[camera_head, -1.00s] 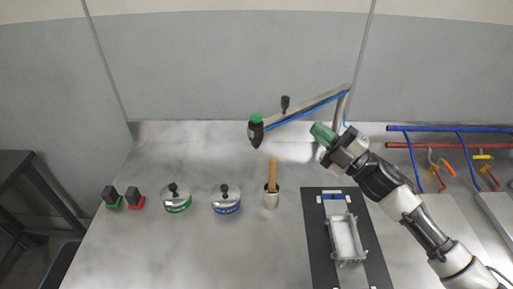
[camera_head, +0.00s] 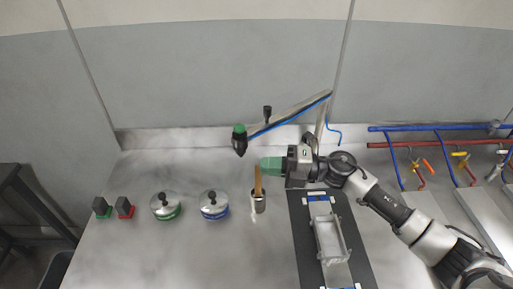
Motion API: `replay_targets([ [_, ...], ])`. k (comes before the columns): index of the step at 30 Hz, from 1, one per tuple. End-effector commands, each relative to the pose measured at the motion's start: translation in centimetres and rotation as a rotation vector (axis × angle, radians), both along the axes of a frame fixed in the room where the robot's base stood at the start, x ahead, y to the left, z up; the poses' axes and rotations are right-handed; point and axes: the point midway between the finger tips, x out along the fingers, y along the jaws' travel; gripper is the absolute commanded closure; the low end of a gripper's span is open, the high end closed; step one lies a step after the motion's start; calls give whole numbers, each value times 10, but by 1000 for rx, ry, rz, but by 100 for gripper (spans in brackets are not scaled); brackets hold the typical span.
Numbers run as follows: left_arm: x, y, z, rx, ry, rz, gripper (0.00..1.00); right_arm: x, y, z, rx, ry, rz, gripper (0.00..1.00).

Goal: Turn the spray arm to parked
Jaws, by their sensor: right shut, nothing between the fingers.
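The spray arm (camera_head: 300,108) reaches left from a post at the back of the bench, with a blue hose along it. Its spray head (camera_head: 239,140) is black with a green top and hangs at the left end. A black knob (camera_head: 267,113) stands up from the arm. My right gripper (camera_head: 264,164) has green fingers, is shut and empty, and points left. In the picture it is below the spray arm, to the lower right of the spray head, apart from both. My left gripper is not in view.
A metal cup (camera_head: 259,206) with a wooden handle stands just below my right gripper. A dark mat (camera_head: 300,236) bears a metal tray (camera_head: 318,240). Blue and red pipes (camera_head: 430,128) run at right.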

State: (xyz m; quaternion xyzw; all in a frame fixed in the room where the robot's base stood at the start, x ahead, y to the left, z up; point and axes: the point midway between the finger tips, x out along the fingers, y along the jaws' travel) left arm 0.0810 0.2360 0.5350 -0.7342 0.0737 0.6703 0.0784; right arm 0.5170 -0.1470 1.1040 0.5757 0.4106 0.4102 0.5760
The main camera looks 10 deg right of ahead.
Motion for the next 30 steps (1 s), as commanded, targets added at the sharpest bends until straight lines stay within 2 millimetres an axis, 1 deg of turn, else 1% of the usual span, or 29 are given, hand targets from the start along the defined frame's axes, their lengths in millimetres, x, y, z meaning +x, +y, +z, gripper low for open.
replay_targets([
  [1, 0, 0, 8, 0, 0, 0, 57, 6, 8, 5, 3, 0, -1, 100],
  [3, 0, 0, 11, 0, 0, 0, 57, 16, 11, 4, 3, 1, -2, 100],
  [6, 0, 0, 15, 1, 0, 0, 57, 27, 16, 2, 1, 1, -2, 100],
  [9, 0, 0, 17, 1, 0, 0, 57, 33, 19, 1, 1, 0, -1, 100],
  [14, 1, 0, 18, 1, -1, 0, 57, 37, 21, 0, 0, 0, 0, 100],
  [25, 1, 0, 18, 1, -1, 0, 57, 38, 22, 0, 1, 0, -4, 100],
  [30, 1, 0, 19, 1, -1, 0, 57, 49, 29, 1, 1, 0, -44, 100],
])
